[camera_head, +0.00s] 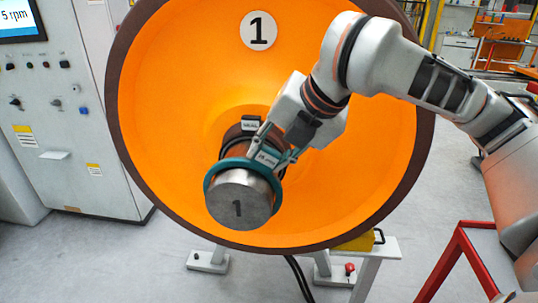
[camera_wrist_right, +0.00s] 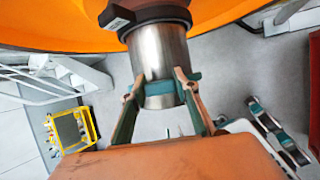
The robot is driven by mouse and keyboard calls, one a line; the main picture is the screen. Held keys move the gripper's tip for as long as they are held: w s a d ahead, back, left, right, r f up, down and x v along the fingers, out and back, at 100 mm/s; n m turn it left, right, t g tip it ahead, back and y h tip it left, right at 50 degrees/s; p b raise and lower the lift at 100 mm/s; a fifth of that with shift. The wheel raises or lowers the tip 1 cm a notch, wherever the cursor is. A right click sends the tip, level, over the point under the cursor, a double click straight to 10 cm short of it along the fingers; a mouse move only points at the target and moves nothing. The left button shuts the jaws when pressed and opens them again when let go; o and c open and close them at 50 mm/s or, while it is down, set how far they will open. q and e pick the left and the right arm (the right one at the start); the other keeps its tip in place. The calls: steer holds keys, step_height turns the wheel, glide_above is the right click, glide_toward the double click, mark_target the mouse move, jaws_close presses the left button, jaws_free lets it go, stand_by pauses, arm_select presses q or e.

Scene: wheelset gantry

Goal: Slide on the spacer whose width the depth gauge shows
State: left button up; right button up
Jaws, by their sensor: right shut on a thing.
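My right gripper (camera_head: 276,160) is shut on the spacer's upper right rim. In the wrist view, my right gripper's fingers (camera_wrist_right: 160,90) sit on either side of the teal band (camera_wrist_right: 158,87), across the silver shaft (camera_wrist_right: 160,55). A dark collar (camera_wrist_right: 150,14) with a label is farther in on the shaft. I cannot make out a depth gauge. My left gripper is not in view.
The large orange wheel (camera_head: 160,110) with a brown rim surrounds the axle. A grey control cabinet (camera_head: 90,150) stands left, and a white stand with a yellow block (camera_head: 355,242) is below right. A red frame (camera_head: 445,265) is at lower right.

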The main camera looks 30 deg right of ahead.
mark_target(268, 139)
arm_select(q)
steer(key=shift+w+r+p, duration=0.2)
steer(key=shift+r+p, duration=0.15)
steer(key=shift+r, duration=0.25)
arm_select(e)
steer(key=shift+w+d, duration=0.7)
steer(key=shift+w, duration=0.3)
steer(key=shift+w+d, duration=0.65)
steer(key=shift+w, duration=0.3)
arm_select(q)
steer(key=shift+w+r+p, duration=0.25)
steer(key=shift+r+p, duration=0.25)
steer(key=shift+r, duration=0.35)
arm_select(e)
steer(key=shift+w+d, duration=0.65)
steer(key=shift+w, duration=0.3)
steer(key=shift+w+d, duration=0.6)
steer(key=shift+w, duration=0.35)
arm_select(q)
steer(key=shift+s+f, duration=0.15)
